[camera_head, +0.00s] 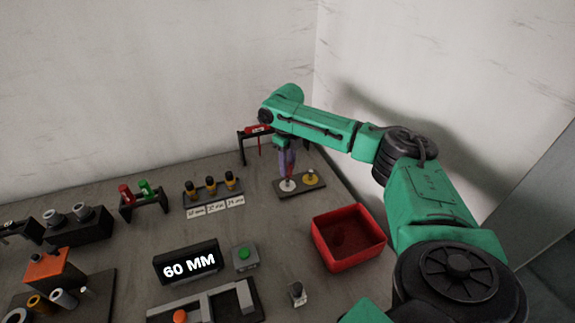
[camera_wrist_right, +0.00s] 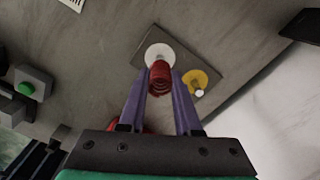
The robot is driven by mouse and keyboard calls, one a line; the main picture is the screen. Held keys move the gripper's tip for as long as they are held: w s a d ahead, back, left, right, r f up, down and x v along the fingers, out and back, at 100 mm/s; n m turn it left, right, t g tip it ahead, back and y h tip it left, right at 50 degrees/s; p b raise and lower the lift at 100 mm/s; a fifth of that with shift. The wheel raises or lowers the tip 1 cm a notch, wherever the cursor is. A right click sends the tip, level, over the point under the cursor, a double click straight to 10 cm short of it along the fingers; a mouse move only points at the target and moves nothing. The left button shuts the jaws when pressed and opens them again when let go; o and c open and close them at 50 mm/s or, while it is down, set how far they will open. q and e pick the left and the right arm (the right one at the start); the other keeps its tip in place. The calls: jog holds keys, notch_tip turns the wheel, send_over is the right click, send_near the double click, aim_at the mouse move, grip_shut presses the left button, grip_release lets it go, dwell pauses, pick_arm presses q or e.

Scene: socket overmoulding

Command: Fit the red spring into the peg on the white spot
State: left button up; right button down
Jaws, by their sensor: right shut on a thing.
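The red spring (camera_wrist_right: 159,77) is held between the purple fingers of my right gripper (camera_wrist_right: 160,95), and in the head view the gripper (camera_head: 288,170) points down over the plate. The white spot (camera_wrist_right: 158,51) lies at the spring's far end in the wrist view; in the head view the white spot (camera_head: 287,185) is right under the fingertips. The white spot's peg is hidden by the spring and fingers, so I cannot tell whether the spring is around it. The yellow spot (camera_head: 311,178) beside it has a bare metal peg (camera_wrist_right: 199,92). My left gripper is not in view.
A red bin (camera_head: 348,262) stands in front of the plate (camera_head: 299,193). A black rack (camera_head: 241,147) with red tools is behind the gripper. Left are yellow-and-black tools in a holder (camera_head: 213,200), a 60 MM display (camera_head: 187,263) and a green button box (camera_head: 245,256).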

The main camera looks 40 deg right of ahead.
jog(key=shift+f+b, duration=1.85)
jog(key=shift+f, duration=0.35)
jog(key=c, duration=0.5)
grip_release()
jog(key=shift+r, duration=0.15)
notch_tip(320, 180, up, 7)
jog(key=shift+w+r, duration=0.1)
jog(key=shift+r, duration=0.05)
notch_tip(320, 180, up, 7)
jog(key=shift+r+p, duration=0.1)
jog(key=shift+p, duration=0.75)
